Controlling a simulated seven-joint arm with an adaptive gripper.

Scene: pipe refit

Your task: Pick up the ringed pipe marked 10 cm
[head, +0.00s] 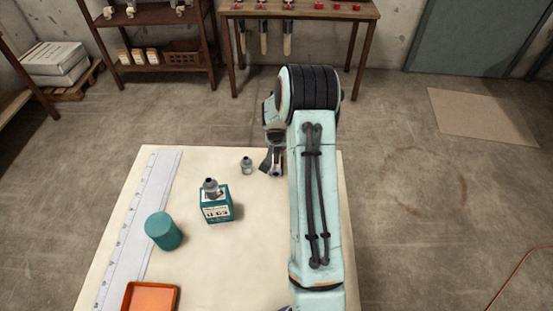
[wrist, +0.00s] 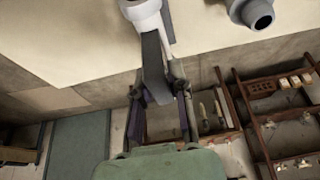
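My gripper (head: 271,162) points down near the far right part of the table. In the wrist view its dark fingers (wrist: 158,45) reach up to a pale grey pipe piece (wrist: 142,10), which they partly cover. I cannot tell whether they grip it or stand beside it. A second grey pipe piece (wrist: 254,14) with a dark open end stands apart from the fingers; it seems to be the small piece (head: 246,165) left of my gripper in the head view. Another grey pipe piece (head: 211,187) stands on a teal box (head: 216,208). No ring or 10 cm mark is readable.
A long white ruler (head: 135,235) lies along the table's (head: 195,272) left side. A teal cylinder (head: 162,231) and an orange tray (head: 150,299) are near it. My arm covers the table's right side. A workbench (head: 300,10) and shelves (head: 160,15) stand beyond.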

